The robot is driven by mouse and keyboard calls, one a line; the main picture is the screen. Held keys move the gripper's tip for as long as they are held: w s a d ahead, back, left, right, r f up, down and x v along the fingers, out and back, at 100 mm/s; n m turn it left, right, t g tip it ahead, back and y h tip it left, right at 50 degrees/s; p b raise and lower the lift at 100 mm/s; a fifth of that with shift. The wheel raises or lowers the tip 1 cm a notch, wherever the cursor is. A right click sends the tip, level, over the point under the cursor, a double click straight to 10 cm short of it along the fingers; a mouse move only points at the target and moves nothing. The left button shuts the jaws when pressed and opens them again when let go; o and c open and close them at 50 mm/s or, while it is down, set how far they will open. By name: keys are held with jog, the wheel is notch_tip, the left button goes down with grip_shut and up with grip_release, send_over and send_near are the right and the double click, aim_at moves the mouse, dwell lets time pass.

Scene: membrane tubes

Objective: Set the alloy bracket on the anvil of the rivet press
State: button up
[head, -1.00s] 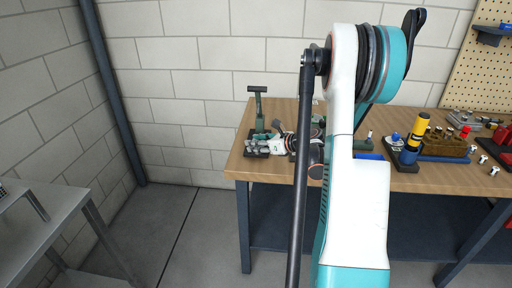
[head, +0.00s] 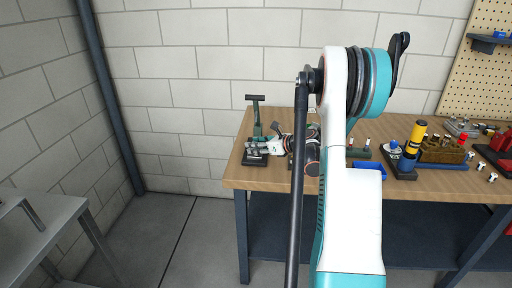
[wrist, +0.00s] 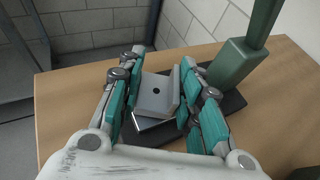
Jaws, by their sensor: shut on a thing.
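The alloy bracket (wrist: 157,92), a grey angled piece with a dark hole in its plate, is between the fingers of my gripper (wrist: 155,95) in the wrist view. The gripper is shut on it. The rivet press (wrist: 240,62) has a green column rising from a dark base plate (wrist: 232,102), just right of the bracket. The bracket is over this base; I cannot tell whether it touches the anvil, which the bracket and fingers mostly hide. In the head view the press (head: 257,118) stands at the bench's left end, with my gripper (head: 257,149) low at its base.
The wooden bench (head: 240,178) carries a blue tray (head: 370,168), a yellow-and-blue cylinder on a dark stand (head: 413,145) and a brown bin (head: 440,150) to the right. A metal table (head: 40,220) stands at left. My arm hides part of the bench.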

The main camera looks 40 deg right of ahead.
jog(key=o, duration=1.1)
jog(key=shift+o, duration=0.2)
jog(key=shift+s, duration=0.15)
jog(key=v, duration=1.1)
jog(key=shift+s+r, duration=0.2)
jog(key=shift+s, duration=0.15)
jog(key=shift+d, duration=0.1)
